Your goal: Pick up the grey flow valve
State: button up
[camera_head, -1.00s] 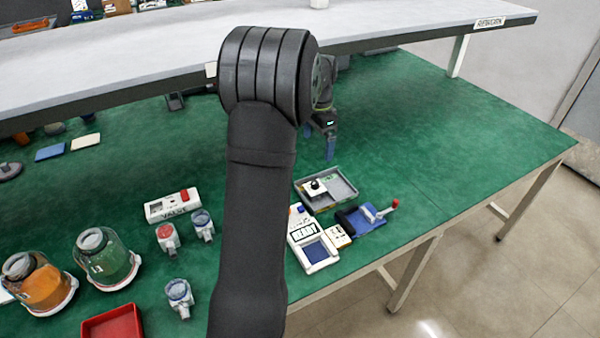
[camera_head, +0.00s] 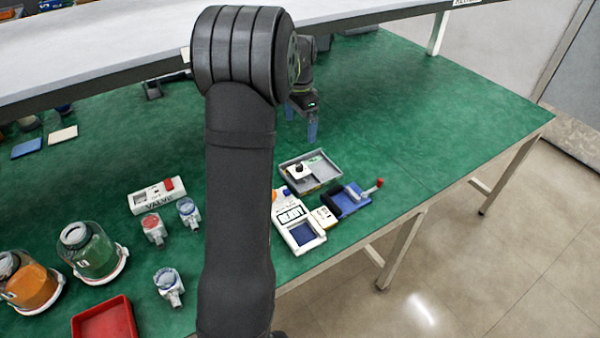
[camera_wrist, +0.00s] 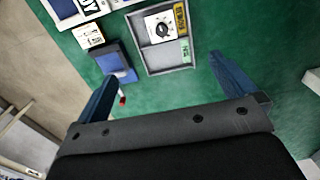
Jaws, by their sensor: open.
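Two small pale grey valve-like parts with bluish tops stand on the green mat left of my arm in the head view: one grey valve (camera_head: 188,211) beside the red-topped valve (camera_head: 153,229), another grey valve (camera_head: 169,285) nearer the front. I cannot tell which is the flow valve. A white block with a black knob (camera_head: 298,171) sits in the grey tray (camera_head: 325,178); the block also shows in the wrist view (camera_wrist: 158,27). My gripper (camera_head: 302,127) is open and empty, above the mat behind the tray, well away from the grey valves. Its blue fingers (camera_wrist: 163,68) are spread in the wrist view.
A white VALVE box (camera_head: 157,196), a green canister (camera_head: 93,250), an orange canister (camera_head: 28,282) and a red tray (camera_head: 104,322) stand at the left. A white device (camera_head: 298,228) and a blue fixture with a red-tipped lever (camera_head: 350,200) lie near the front edge. The mat's right side is clear.

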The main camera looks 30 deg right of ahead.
aim_at(299, 165)
jog(key=c, duration=0.6)
jog(key=shift+f, duration=0.1)
jog(key=f, duration=1.3)
jog(key=shift+w+d+f, duration=0.2)
jog(key=shift+w+f, duration=0.1)
jog(key=shift+f, duration=0.1)
jog(key=shift+s+a+f, duration=0.1)
jog(key=shift+f, duration=1.25)
jog(key=shift+a+f, duration=0.1)
jog(key=shift+f, duration=1.2)
